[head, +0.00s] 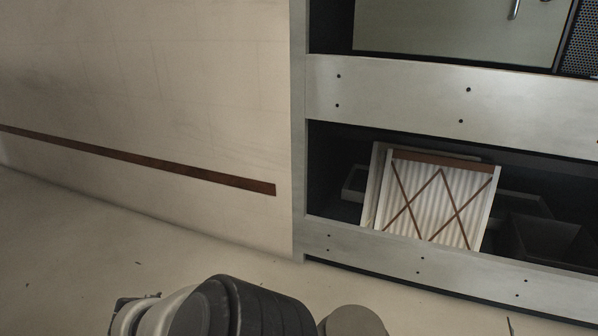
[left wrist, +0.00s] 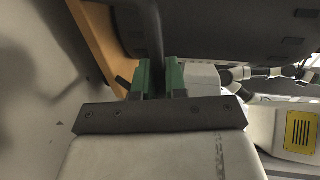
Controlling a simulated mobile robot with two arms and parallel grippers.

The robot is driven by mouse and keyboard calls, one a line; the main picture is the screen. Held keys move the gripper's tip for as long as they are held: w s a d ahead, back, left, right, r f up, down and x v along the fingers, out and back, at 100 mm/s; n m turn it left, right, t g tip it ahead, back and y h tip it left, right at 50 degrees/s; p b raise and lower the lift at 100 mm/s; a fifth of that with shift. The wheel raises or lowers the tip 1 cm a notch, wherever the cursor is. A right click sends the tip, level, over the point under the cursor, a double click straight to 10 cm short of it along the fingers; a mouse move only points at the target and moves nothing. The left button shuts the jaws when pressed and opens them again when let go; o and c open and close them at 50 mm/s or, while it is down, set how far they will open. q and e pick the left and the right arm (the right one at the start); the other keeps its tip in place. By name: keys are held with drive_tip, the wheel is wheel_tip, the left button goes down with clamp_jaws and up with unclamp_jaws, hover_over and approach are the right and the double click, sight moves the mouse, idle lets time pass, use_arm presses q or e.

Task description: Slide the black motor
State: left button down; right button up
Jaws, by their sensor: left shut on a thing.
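In the left wrist view my left gripper (left wrist: 159,80), with green fingers, is shut on a narrow dark piece (left wrist: 156,50). This piece appears to be part of the black motor, but its outline is hard to make out. A large dark rounded body (left wrist: 225,30) fills the top of that view behind the fingers; I cannot tell whether it joins the held piece. In the head view neither gripper's fingertips show. My right gripper is in neither view.
In the head view a grey rack (head: 400,90) stands at the right. Its lower bay holds a tilted pleated panel (head: 440,200) with brown cross strips and a dark open bin (head: 545,240). A pale wall with a brown strip (head: 150,160) is at the left. The floor (head: 70,260) there is mostly clear.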

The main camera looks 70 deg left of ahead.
use_arm(q)
drive_tip(key=shift+s+a, duration=0.35)
drive_tip(key=shift+s, duration=0.1)
drive_tip(key=c, duration=1.2)
unclamp_jaws()
drive_tip(key=v, duration=1)
drive_tip(key=shift+s+a, duration=0.25)
drive_tip(key=shift+s, duration=0.05)
